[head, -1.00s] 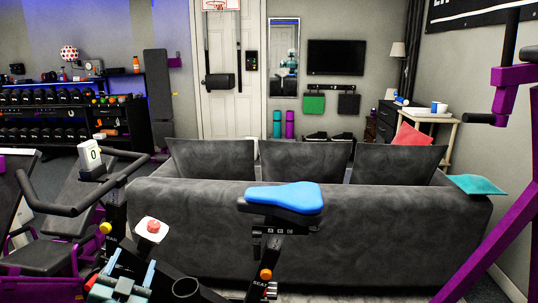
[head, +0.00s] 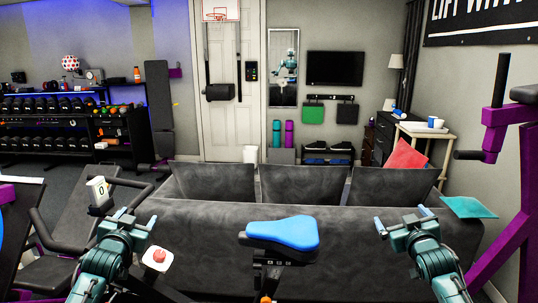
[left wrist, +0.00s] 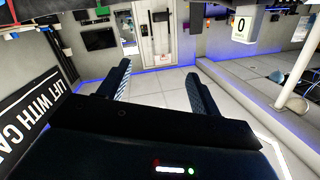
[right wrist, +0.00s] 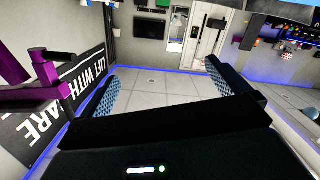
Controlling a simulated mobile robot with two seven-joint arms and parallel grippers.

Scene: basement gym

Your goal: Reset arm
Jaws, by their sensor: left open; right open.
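My left gripper (head: 137,217) is raised at the lower left of the head view, beside the exercise bike's handlebar and the red button. Its two fingers stand apart in the left wrist view (left wrist: 158,84), with nothing between them. My right gripper (head: 400,217) is raised at the lower right, in front of the sofa's back in the picture. Its fingers are also spread and empty in the right wrist view (right wrist: 162,82). Both arms come up from the bottom edge at roughly matching heights.
An exercise bike with a blue saddle (head: 283,233) and a red button (head: 159,255) stands between my arms. A grey sofa (head: 290,215) lies beyond. A purple frame (head: 510,175) rises close at the right. A dumbbell rack (head: 60,115) stands at the far left.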

